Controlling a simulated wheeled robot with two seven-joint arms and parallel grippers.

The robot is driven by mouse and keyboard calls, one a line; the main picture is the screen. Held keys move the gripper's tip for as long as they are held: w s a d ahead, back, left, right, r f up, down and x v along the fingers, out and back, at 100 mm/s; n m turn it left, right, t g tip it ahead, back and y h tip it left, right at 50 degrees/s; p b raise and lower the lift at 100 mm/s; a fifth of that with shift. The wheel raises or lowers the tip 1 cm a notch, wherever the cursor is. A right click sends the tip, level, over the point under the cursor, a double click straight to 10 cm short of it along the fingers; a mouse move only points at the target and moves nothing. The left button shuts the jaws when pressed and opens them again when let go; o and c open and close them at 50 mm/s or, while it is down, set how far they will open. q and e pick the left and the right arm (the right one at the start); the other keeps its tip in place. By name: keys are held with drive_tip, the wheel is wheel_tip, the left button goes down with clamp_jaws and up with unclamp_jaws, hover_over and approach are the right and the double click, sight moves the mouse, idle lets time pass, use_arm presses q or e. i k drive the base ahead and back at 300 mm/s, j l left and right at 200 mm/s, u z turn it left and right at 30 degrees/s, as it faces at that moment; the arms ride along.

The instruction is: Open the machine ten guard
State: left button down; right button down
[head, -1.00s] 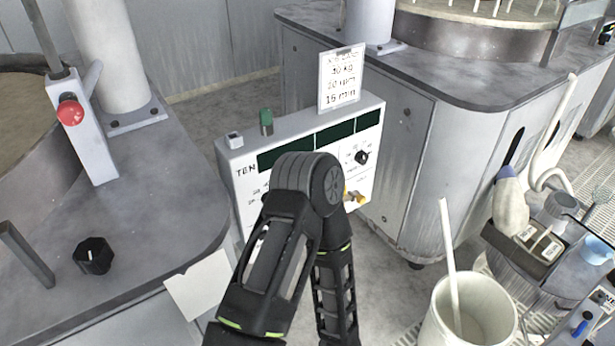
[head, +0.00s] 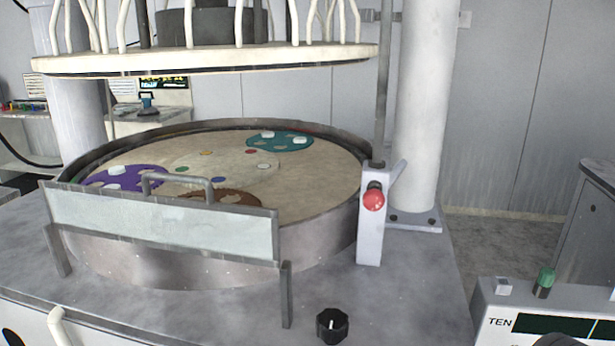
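The guard (head: 120,222) is a pale, see-through panel in a grey metal frame. It stands upright across the front of the round polishing machine, between two short posts, with a grey bar handle (head: 205,183) at its top edge. Behind it is the platen (head: 325,178) in its metal tub, bearing purple, teal and brown discs. The control box (head: 490,310) marked TEN shows partly at the lower right. Neither of my grippers is in view. A small dark part at the bottom right edge may be my arm.
A white upper plate (head: 210,60) with many pale tubes hangs above the platen. A post with a red button (head: 373,201) stands at the tub's right, beside a thick white column (head: 420,110). A black knob (head: 332,325) sits on the grey worktop (head: 415,290).

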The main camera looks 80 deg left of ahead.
sight(147, 196)
drive_tip(key=u, duration=3.65)
